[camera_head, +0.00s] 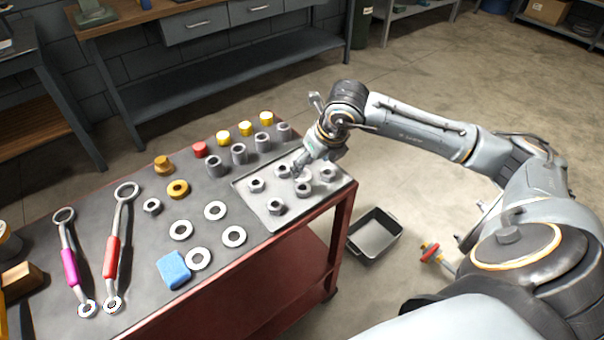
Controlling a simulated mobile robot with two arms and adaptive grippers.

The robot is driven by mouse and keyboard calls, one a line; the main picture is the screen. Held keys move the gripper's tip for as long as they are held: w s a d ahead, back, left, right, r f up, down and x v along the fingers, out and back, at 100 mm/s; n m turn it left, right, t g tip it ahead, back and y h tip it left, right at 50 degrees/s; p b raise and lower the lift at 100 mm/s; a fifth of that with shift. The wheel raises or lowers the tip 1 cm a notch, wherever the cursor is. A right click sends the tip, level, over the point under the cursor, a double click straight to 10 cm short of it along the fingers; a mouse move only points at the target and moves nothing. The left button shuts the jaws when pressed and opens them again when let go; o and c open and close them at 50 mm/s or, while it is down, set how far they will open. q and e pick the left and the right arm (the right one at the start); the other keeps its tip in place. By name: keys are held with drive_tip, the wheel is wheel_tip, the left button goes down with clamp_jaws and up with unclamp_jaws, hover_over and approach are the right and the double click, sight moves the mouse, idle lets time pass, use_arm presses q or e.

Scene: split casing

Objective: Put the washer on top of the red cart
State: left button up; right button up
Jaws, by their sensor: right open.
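The red cart (343,215) has a dark top with several flat pale ring washers on it, one of them here (234,237). One washer (198,259) lies against a blue block. A thicker brass ring (178,189) lies farther back. I cannot tell which washer is meant. My right gripper (300,170) is open, pointing down low over a grey tray (245,196) of several metal nuts at the cart's right end. Its fingertips are small and close to the nuts; I cannot tell if they touch. My left gripper is not in view.
Two wrenches (112,255) lie at the cart's left, and the blue block (173,270) near its front edge. Red, yellow and grey cylindrical parts (200,150) line the back. A dark bin (375,235) and a red-and-yellow object (430,252) are on the floor.

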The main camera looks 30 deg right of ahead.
sight(304, 179)
drive_tip(key=x, duration=0.3)
drive_tip(key=shift+w+a+f+p, duration=0.2)
drive_tip(key=shift+a+f+p, duration=0.1)
drive_tip(key=shift+a+p, duration=0.05)
drive_tip(key=shift+w+f, duration=0.1)
drive_tip(key=shift+f, duration=0.2)
drive_tip(key=c, duration=1.4)
drive_tip(key=shift+r, duration=0.1)
drive_tip(key=shift+r, duration=0.1)
drive_tip(key=shift+r, duration=0.25)
drive_tip(key=shift+d+r, duration=0.1)
drive_tip(key=shift+r, duration=0.9)
drive_tip(key=s+r, duration=0.2)
drive_tip(key=s+a+r+b, duration=0.1)
drive_tip(key=s+r, duration=0.1)
drive_tip(key=r, duration=0.1)
drive_tip(key=shift+a+r, duration=0.1)
drive_tip(key=s+a+r+b, duration=0.2)
drive_tip(key=s+r, duration=0.3)
drive_tip(key=s, duration=0.4)
drive_tip(key=shift+s+a, duration=0.25)
drive_tip(key=shift+a, duration=0.25)
